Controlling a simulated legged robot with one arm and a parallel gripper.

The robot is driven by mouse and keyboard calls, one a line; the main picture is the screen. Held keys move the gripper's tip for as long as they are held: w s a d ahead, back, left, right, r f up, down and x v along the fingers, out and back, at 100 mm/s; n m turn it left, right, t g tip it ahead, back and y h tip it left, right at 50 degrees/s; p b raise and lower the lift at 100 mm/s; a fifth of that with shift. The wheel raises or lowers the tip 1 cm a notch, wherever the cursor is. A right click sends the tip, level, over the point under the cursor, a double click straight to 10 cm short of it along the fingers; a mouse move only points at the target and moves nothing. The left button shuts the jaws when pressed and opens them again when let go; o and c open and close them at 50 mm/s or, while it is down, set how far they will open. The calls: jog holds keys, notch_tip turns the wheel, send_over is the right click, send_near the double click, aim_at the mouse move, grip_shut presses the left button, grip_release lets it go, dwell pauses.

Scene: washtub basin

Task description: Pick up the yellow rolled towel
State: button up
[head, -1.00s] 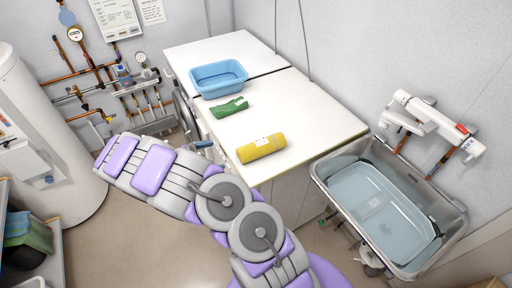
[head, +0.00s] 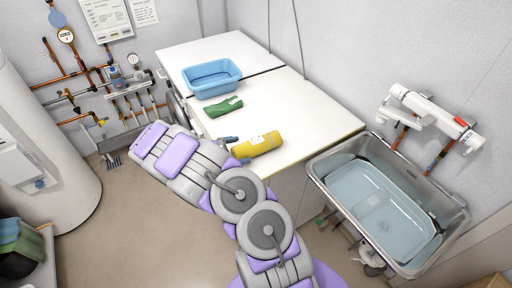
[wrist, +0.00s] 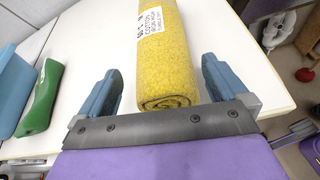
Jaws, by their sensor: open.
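The yellow rolled towel (head: 257,145) lies on the white counter near its front edge, with a white label on it. In the wrist view the yellow towel (wrist: 162,60) lies lengthwise, its rolled end facing me. My gripper (wrist: 162,85) is open, with one blue finger on each side of the towel's near end. Gaps show between the towel and both fingers. In the head view my gripper (head: 236,149) is at the towel's left end, partly hidden by my arm.
A metal sink (head: 322,166) with a pale blue tub (head: 345,180) is at the right. The counter's right side is clear.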

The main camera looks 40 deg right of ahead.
aim_at(257, 145)
jog(key=shift+x, duration=1.5)
jog(key=shift+a, duration=0.1)
jog(key=c, duration=0.9)
jog(key=shift+r, duration=0.1)
jog(key=shift+c, duration=0.2)
